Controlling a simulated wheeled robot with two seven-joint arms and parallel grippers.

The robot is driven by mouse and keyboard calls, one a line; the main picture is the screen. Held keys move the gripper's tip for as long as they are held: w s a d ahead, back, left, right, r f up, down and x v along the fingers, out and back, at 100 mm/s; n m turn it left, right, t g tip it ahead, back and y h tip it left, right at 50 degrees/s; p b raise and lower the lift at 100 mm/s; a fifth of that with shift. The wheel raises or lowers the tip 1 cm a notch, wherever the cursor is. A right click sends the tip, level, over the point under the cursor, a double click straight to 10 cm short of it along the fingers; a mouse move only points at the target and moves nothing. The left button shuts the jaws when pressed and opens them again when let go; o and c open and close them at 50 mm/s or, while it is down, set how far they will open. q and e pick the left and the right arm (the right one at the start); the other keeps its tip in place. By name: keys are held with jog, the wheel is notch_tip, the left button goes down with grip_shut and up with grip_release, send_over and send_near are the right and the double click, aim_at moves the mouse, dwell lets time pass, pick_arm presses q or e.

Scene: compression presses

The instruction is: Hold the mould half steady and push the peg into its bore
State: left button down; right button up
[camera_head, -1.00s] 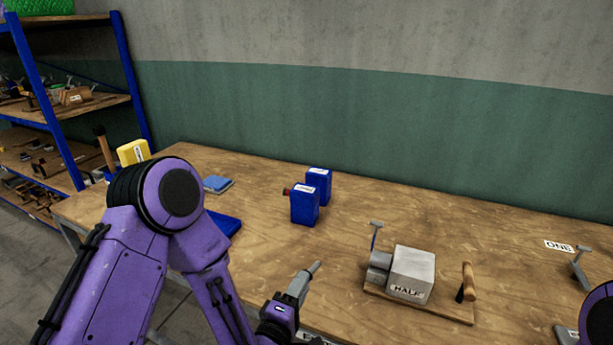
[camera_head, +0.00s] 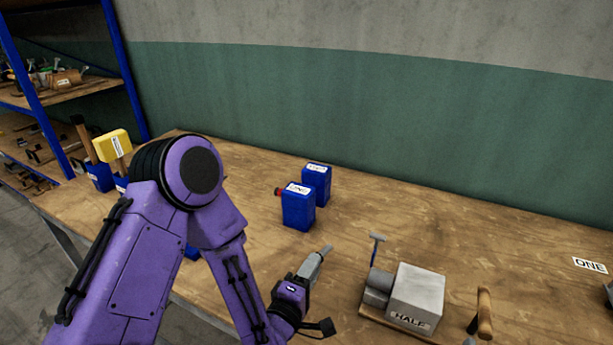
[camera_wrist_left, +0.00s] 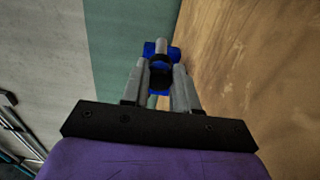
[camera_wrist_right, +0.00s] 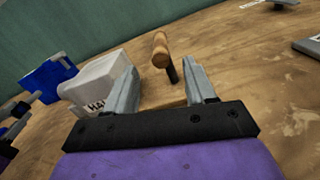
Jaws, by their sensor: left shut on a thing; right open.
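The mould half (camera_head: 415,290), a grey block marked HALF with a round grey boss on its left side, sits on a wooden board with an upright wooden handle (camera_head: 485,312). My left gripper (camera_head: 312,268) is left of the block, apart from it, above the bench. Contact cannot be told.
Two blue containers (camera_head: 298,205) stand on the bench behind my left gripper. A small T-topped post (camera_head: 376,250) stands behind the boss. A yellow-headed mallet (camera_head: 112,146) is at the far left. A ONE label (camera_head: 589,265) lies right; the bench middle is clear.

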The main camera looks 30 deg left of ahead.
aim_at(487, 317)
jog(key=w+p, duration=0.1)
jog(key=p, duration=0.1)
jog(key=shift+w+r+p, duration=0.3)
jog(key=shift+w+p, duration=0.05)
jog(key=w+p, duration=0.1)
jog(key=w, duration=0.3)
jog(key=w+p, duration=0.1)
jog(key=w, duration=0.2)
jog(key=shift+f+p, duration=0.3)
jog(key=shift+p, duration=0.05)
jog(key=shift+w+d+f, duration=0.1)
jog(key=shift+w+f, duration=0.05)
jog(key=shift+w, duration=0.5)
grip_shut()
